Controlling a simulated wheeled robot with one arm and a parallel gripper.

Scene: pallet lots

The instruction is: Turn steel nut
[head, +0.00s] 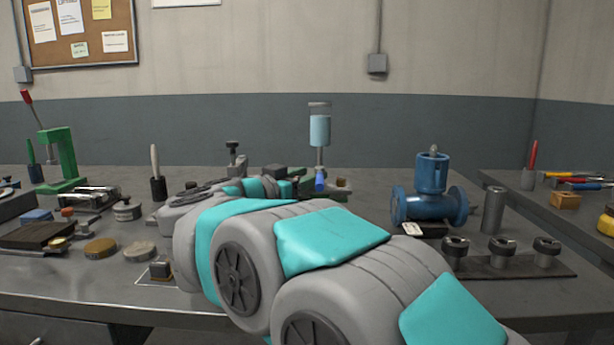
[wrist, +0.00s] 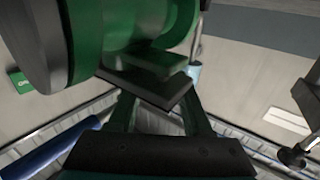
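I cannot make out a steel nut for certain. A small dark block with a metallic top (head: 160,268) sits inside a white outlined square on the bench, left of my arm. A blue flanged valve (head: 431,205) with a small metal fitting on top stands right of my arm. My gripper (head: 292,184) is over the middle of the bench, largely hidden behind my arm in the head view. In the wrist view my gripper (wrist: 160,95) has dark fingertip pads close by a large green rounded body (wrist: 125,35). Whether anything is between the pads is unclear.
A grey bench (head: 95,285) carries a green press (head: 64,160) at left and a clear blue-filled cylinder (head: 319,130) behind my gripper. Several dark-topped metal posts (head: 499,251) stand on a strip at right, near a grey cylinder (head: 493,209).

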